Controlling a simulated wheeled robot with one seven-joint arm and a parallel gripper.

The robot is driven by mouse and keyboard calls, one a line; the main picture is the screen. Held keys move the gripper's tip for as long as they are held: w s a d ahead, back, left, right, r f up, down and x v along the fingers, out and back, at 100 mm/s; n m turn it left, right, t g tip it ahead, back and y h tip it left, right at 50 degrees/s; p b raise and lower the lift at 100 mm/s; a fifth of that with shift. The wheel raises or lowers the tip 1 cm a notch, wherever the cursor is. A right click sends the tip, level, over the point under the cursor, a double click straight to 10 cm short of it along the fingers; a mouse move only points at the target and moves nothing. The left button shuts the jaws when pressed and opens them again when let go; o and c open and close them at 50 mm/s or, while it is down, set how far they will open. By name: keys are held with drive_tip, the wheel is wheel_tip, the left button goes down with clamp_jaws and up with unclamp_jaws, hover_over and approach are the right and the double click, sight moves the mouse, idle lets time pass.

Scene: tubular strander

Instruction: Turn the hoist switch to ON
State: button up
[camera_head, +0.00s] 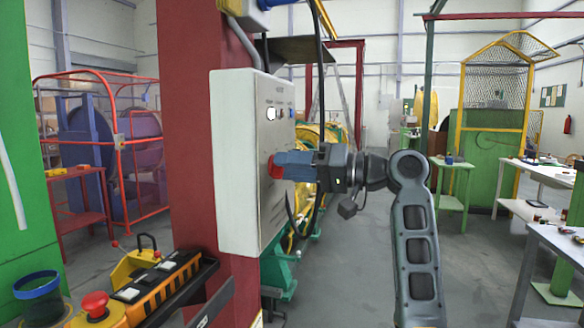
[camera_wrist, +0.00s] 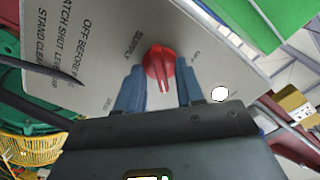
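A red rotary switch (camera_head: 273,167) sits on the front of a pale grey box (camera_head: 238,150) fixed to a red column. In the wrist view the red knob (camera_wrist: 160,60) is near the middle, under the word SUPPLY. Its raised grip points towards the bottom of that picture. My gripper (camera_head: 282,166) is at the box face with its blue fingers around the knob. In the wrist view my gripper (camera_wrist: 160,72) has one finger on each side of the knob, with a gap visible between. The small position labels are too blurred to read surely.
A white round lamp or button (camera_wrist: 220,94) is close to the right finger. Smaller controls (camera_head: 280,114) sit higher on the box. A black cable (camera_head: 318,100) hangs beside the box. A console with a red button (camera_head: 95,304) is at lower left.

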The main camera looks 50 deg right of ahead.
drive_tip(key=b+v, duration=0.1)
drive_tip(key=v, duration=0.7)
drive_tip(key=shift+b, duration=0.3)
drive_tip(key=shift+w+f, duration=0.1)
drive_tip(key=shift+w, duration=0.05)
